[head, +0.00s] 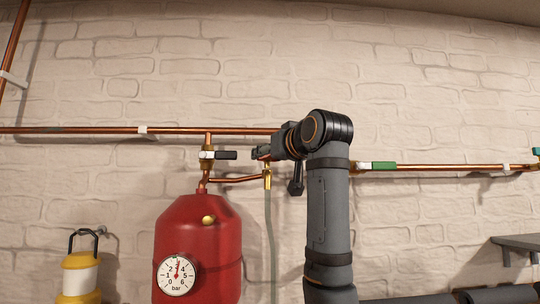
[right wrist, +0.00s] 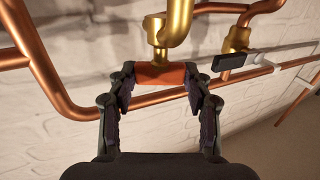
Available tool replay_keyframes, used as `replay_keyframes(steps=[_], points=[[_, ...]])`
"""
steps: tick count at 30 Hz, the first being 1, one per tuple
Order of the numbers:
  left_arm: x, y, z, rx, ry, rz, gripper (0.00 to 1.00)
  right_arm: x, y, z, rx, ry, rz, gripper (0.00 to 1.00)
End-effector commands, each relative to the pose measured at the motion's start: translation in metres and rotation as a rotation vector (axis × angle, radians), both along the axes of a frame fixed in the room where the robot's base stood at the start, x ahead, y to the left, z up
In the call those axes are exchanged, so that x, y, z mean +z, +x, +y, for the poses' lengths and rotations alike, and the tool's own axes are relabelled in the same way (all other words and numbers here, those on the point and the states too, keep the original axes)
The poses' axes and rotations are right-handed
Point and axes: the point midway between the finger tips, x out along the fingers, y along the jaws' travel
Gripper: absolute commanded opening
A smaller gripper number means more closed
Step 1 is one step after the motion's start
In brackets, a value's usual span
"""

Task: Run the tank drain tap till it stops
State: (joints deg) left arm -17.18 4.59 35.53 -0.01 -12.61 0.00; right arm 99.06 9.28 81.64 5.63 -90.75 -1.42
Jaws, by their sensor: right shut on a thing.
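The red tank (head: 197,235) hangs against the brick wall, with a round bar gauge (head: 177,275) on its front. The brass drain tap (head: 267,178) is on a short copper branch right of the tank's top. It also shows in the right wrist view (right wrist: 178,22). Its orange-red handle (right wrist: 160,75) lies crosswise between the fingers of my right gripper (right wrist: 160,85), which is shut on it. In the head view my right gripper (head: 262,153) is at the tap, partly hidden behind its own wrist. My left gripper is out of view.
A black-handled valve (head: 225,155) sits close left of my gripper, above the tank. Copper pipe (head: 90,130) runs along the wall. A pale hose (head: 271,240) hangs below the tap. A green-handled valve (head: 384,165) is to the right. A yellow lantern (head: 80,275) is lower left.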

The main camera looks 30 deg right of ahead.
Motion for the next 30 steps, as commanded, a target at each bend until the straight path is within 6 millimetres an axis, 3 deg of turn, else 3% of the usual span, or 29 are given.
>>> replay_keyframes(steps=[12, 25, 26, 30], points=[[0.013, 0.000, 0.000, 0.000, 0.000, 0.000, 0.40, 0.002, 0.002, 0.007, -0.343, 0.000, 0.000, 0.19], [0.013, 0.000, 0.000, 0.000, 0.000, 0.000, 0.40, 0.000, 0.001, 0.006, -0.396, 0.000, -0.001, 0.19], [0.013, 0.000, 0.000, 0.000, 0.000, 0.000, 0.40, 0.000, 0.001, 0.006, -0.396, 0.000, -0.001, 0.53], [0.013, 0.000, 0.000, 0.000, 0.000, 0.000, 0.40, 0.000, 0.001, 0.006, -0.395, 0.000, -0.001, 0.72]])
